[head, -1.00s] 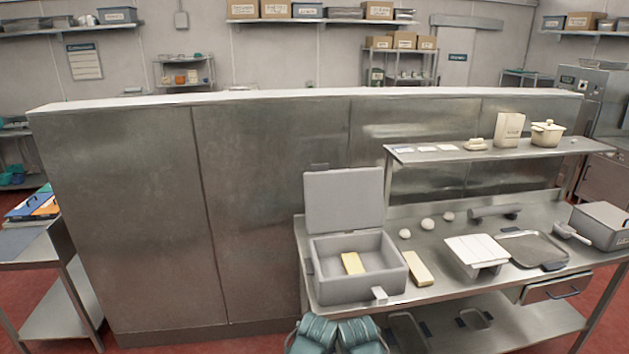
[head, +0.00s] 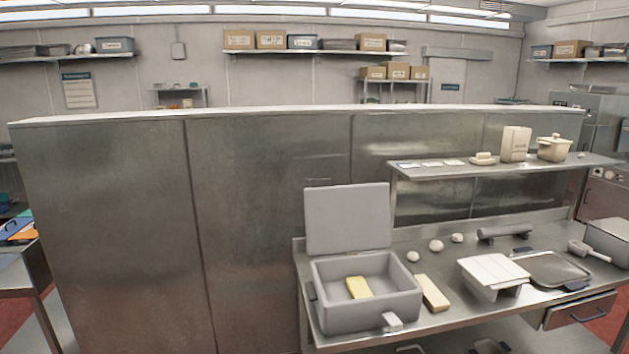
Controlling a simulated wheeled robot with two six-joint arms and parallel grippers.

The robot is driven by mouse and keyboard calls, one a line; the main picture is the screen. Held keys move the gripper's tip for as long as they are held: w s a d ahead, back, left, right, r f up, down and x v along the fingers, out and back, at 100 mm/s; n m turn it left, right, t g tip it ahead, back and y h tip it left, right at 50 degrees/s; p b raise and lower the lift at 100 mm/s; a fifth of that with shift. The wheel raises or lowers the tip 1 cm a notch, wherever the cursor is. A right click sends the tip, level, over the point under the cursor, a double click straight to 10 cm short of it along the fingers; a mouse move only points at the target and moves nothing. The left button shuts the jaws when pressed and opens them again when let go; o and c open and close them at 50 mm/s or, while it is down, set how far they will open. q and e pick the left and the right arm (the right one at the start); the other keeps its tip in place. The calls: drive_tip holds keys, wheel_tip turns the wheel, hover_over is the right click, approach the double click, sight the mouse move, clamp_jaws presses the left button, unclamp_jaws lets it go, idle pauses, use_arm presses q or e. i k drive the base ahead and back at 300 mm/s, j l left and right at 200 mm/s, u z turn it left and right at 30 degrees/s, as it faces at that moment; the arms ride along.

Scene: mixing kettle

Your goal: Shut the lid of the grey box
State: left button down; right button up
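The grey box (head: 365,318) stands on the left end of the steel table in the head view. Its lid (head: 347,218) is raised upright at the back, so the box is open. A yellow block (head: 358,287) lies inside on the box floor. A small light latch tab (head: 393,321) sticks out at the front right of the box. Neither of my grippers shows in the current view.
A pale yellow block (head: 432,293) lies just right of the box. Several white balls, a white slatted stand (head: 493,274) and a dark tray (head: 553,270) are further right. A raised shelf (head: 500,165) runs behind. A tall steel partition (head: 270,220) stands behind and left.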

sight(339, 219)
drive_tip(key=i+j+z, duration=0.1)
drive_tip(key=i+j, duration=0.25)
drive_tip(key=i+j+z, duration=0.1)
drive_tip(key=i+j, duration=0.25)
drive_tip(key=i+j+z, duration=0.1)
drive_tip(key=i+j, duration=0.2)
drive_tip(key=j, duration=0.25)
drive_tip(key=i+j+z, duration=0.1)
drive_tip(key=i+j, duration=0.2)
drive_tip(key=j, duration=0.15)
